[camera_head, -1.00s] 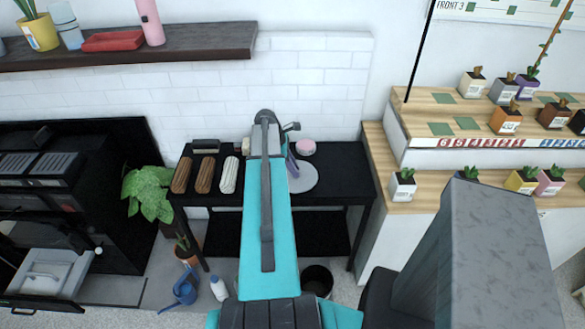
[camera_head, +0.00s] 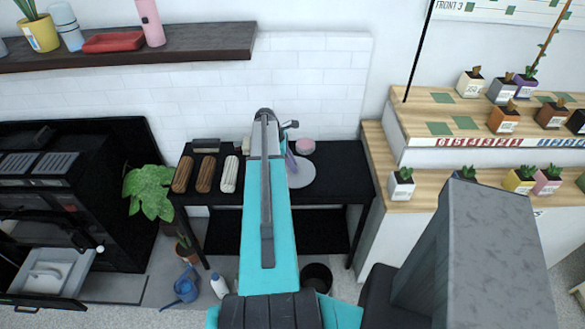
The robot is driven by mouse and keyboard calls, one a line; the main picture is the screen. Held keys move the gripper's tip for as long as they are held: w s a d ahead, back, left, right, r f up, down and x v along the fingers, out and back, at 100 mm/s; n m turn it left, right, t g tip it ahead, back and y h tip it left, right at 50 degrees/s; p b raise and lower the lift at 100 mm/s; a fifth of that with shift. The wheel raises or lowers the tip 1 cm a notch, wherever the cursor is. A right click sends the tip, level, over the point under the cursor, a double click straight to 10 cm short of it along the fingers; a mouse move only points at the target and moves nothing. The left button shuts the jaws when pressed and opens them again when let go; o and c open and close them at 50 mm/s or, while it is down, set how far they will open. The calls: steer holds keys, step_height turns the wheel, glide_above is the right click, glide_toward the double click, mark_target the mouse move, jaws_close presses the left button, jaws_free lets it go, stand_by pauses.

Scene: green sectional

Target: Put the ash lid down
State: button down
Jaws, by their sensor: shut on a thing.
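A pale grey round disc, which looks like the ash lid (camera_head: 303,173), shows at the right half of the black table (camera_head: 340,180). My teal arm covers its left side. My gripper (camera_head: 291,158) is mostly hidden behind my arm; only a narrow purplish-grey part shows at the disc's upper left edge. It appears shut on the disc. I cannot tell whether the disc touches the tabletop or hangs just above it.
A pink round item (camera_head: 305,146) stands behind the disc. Several brown and white ribbed rolls (camera_head: 205,174) lie at the table's left. Stepped wooden shelves with potted plants (camera_head: 402,184) stand close on the right. The table's right end is clear.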

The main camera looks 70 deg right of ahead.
steer(key=shift+f+p, duration=0.4)
steer(key=shift+f, duration=0.8)
steer(key=shift+f, duration=0.15)
steer(key=c, duration=1.6)
jaws_free()
steer(key=shift+r, duration=0.25)
steer(key=shift+b+v, duration=1.9)
steer(key=shift+v, duration=4.05)
